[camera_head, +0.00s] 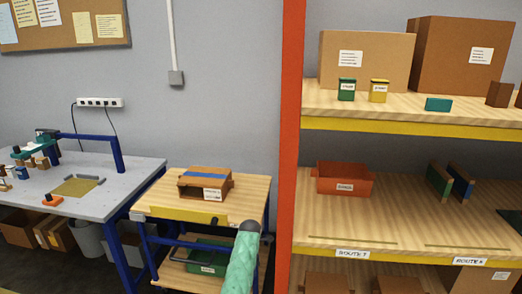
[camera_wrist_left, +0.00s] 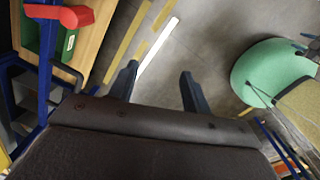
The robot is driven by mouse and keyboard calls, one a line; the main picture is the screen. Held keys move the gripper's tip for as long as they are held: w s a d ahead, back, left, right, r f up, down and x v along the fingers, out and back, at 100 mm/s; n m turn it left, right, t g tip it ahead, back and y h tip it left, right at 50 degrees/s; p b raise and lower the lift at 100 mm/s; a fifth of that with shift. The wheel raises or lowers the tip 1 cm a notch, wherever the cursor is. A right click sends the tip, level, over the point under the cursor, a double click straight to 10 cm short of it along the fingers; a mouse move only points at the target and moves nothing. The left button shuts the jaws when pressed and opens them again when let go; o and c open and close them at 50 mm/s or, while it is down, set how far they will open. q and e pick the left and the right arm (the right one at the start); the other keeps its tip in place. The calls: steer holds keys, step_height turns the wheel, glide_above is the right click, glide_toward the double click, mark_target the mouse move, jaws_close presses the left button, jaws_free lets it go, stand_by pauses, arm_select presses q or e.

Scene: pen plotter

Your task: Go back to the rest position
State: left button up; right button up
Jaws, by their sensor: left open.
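My left gripper (camera_wrist_left: 158,88) shows in the left wrist view. Its two dark fingers stand apart with nothing between them, over grey floor. In the head view a mint-green part of my own arm (camera_head: 241,265) with a dark rounded end rises at the bottom centre, in front of the cart. No gripper fingers show in the head view. My right gripper is in neither view.
A wooden-topped cart (camera_head: 245,200) bears a brown cardboard box (camera_head: 206,184); a green crate (camera_head: 208,257) sits below. A grey workbench (camera_head: 110,200) stands left, an orange-posted shelf (camera_head: 395,220) right. The green crate (camera_wrist_left: 67,45) is left of my fingers in the wrist view.

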arm_select(q)
steer(key=w+r+m+t+h, duration=0.2)
steer(key=w+r+m+t, duration=0.6)
steer(key=m, duration=0.8)
steer(key=s+a+f+m+g+b, duration=0.1)
steer(key=s+a+f+m, duration=0.3)
steer(key=s+f, duration=1.05)
steer(key=s+a+f+m+g, duration=0.15)
steer(key=s+a+f, duration=0.45)
steer(key=s+f, duration=0.85)
steer(key=s+a+f+g, duration=0.1)
steer(key=s+a+f, duration=0.1)
steer(key=s+f, duration=0.5)
steer(key=s+a+f+m+g+y+b, duration=0.1)
steer(key=s+f, duration=0.7)
steer(key=s, duration=1.1)
steer(key=s+a+f+g, duration=0.2)
steer(key=s+f, duration=0.5)
steer(key=s, duration=0.7)
steer(key=shift+a+f+y, duration=0.2)
steer(key=shift+a+y, duration=0.1)
steer(key=shift+a, duration=0.05)
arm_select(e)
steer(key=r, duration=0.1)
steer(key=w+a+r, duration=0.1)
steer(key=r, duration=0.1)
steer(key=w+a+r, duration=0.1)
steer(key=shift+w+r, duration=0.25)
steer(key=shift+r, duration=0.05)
